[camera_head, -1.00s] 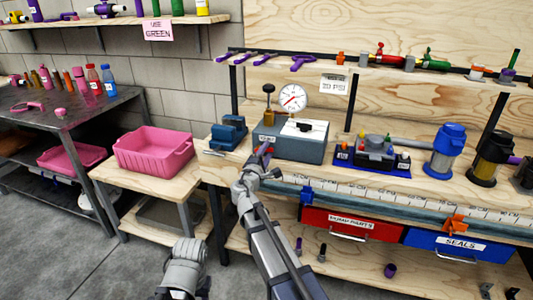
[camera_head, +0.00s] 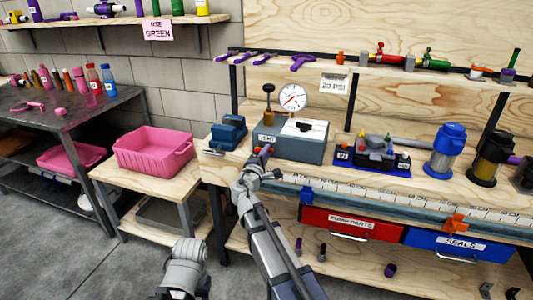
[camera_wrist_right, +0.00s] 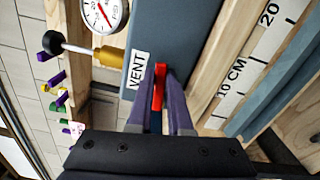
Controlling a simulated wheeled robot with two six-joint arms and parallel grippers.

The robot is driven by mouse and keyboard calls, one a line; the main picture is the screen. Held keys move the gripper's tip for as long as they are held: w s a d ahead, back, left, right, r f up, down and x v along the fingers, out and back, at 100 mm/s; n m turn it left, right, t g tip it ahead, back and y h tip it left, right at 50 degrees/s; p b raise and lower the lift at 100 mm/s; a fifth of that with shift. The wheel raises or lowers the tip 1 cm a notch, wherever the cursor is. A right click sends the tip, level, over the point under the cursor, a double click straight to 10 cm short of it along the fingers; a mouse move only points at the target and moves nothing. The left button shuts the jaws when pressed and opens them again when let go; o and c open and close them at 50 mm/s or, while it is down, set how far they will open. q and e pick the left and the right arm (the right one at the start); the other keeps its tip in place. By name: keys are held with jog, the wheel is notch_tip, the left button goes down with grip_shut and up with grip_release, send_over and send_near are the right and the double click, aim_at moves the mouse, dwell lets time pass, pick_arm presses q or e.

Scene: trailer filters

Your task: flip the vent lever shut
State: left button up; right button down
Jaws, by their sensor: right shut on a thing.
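The vent lever (camera_wrist_right: 160,86) is a small red handle beside the white VENT label (camera_wrist_right: 138,70) on the face of a blue-grey box (camera_wrist_right: 185,40). In the head view the box (camera_head: 312,150) stands on the wooden bench. My right gripper (camera_wrist_right: 160,100) has its purple fingers on both sides of the lever, shut on it. In the head view my right gripper (camera_head: 264,153) is at the box's front left, and the lever is mostly hidden by it. My left gripper is not in view.
A pressure gauge (camera_head: 292,97) and a brass plunger with a dark knob (camera_head: 269,88) rise from the box. A blue vise-like block (camera_head: 228,133) stands to its left, and a block with coloured knobs (camera_head: 375,148) to its right. A ruler (camera_head: 400,197) runs along the bench front.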

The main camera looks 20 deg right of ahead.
jog(key=shift+f+m+b, duration=0.3)
jog(key=shift+f+m, duration=0.1)
jog(key=shift+m, duration=0.7)
jog(key=c, duration=0.8)
grip_release()
jog(key=shift+c, duration=0.2)
jog(key=v, duration=0.8)
jog(key=shift+w, duration=0.1)
